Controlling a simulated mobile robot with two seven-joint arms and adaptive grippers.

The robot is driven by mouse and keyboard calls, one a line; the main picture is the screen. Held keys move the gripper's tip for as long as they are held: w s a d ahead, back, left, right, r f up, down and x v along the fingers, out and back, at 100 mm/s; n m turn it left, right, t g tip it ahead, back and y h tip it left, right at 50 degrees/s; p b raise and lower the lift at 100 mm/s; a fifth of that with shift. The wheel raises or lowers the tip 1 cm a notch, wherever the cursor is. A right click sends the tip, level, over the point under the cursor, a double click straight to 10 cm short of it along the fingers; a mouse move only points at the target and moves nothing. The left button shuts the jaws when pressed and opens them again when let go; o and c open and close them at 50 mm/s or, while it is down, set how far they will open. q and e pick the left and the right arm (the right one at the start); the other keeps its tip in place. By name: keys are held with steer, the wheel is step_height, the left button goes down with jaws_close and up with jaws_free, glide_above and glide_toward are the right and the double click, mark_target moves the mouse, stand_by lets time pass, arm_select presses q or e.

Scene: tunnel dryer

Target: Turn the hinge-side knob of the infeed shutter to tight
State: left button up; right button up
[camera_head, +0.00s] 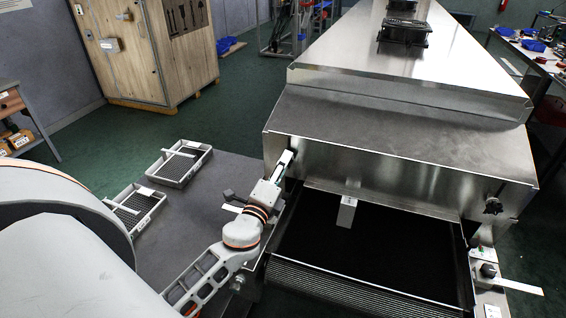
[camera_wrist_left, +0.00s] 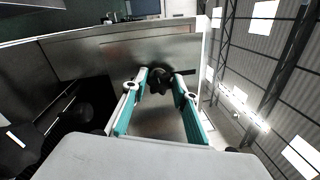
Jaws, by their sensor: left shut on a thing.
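My left gripper (camera_head: 284,164) reaches to the left end of the dryer's steel front face. In the left wrist view its two teal-lined fingers (camera_wrist_left: 161,77) are closed around a dark lobed knob (camera_wrist_left: 158,84) with a short stem or lever to its right. In the head view that knob is hidden by the gripper. A second black knob (camera_head: 493,204) sits at the right end of the same front face. I cannot tell from the marks which knob is tight. The infeed shutter is hard to tell from the steel front (camera_head: 400,180). My right gripper is not in view.
The black conveyor belt (camera_head: 370,255) runs out below the front face, with a white tag (camera_head: 347,212) standing at its entry. Two grey mesh trays (camera_head: 185,163) lie on the grey table (camera_head: 185,235) at left. A wooden crate (camera_head: 150,50) stands behind.

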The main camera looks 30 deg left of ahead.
arm_select(q)
steer(key=shift+r+m+p, duration=0.2)
steer(key=shift+m+p, duration=0.1)
steer(key=shift+m, duration=0.7)
steer(key=shift+h, duration=0.3)
steer(key=o, duration=1.1)
steer(key=shift+c, duration=0.2)
steer(key=shift+f, duration=0.1)
steer(key=v, duration=1.2)
steer(key=shift+d, duration=0.1)
